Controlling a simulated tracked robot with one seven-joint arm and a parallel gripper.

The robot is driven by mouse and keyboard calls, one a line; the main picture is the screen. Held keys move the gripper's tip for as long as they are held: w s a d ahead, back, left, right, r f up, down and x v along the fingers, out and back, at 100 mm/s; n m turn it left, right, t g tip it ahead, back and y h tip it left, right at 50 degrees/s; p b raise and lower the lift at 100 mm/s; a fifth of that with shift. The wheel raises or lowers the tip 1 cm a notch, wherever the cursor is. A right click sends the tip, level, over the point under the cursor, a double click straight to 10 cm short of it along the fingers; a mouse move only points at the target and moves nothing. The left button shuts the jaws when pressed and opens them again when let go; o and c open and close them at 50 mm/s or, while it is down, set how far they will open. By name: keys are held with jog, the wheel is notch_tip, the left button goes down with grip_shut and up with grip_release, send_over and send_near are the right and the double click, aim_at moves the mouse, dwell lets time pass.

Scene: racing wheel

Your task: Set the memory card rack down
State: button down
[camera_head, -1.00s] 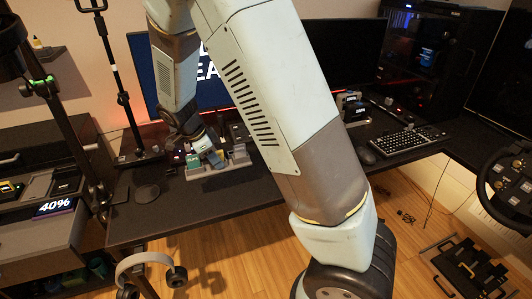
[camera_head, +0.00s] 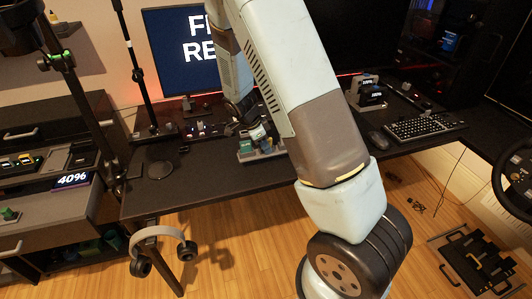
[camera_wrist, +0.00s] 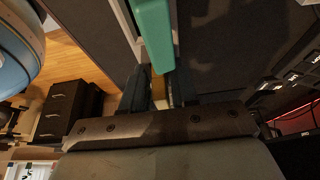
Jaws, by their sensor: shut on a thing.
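The memory card rack (camera_head: 266,154) is a light grey holder with teal and green cards. In the head view it is at the black desk (camera_head: 210,175), near its front part, partly hidden by my arm. My gripper (camera_head: 254,133) reaches down onto it and is shut on it. In the wrist view my gripper (camera_wrist: 158,95) shows close up, with a teal card (camera_wrist: 153,35) and a small yellow piece between or just beyond the fingers. I cannot tell whether the rack touches the desk top.
A round dark puck (camera_head: 160,170) lies left of the rack. A monitor (camera_head: 185,50) stands behind it. Headphones (camera_head: 160,240) hang at the front edge. Bare desk lies between puck and rack.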

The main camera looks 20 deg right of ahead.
jog(key=shift+d+f, duration=0.3)
jog(key=shift+f, duration=0.05)
jog(key=shift+w+d+f, duration=0.1)
jog(key=shift+f, duration=1.6)
jog(key=c, duration=0.9)
grip_release()
jog(key=shift+o, duration=0.2)
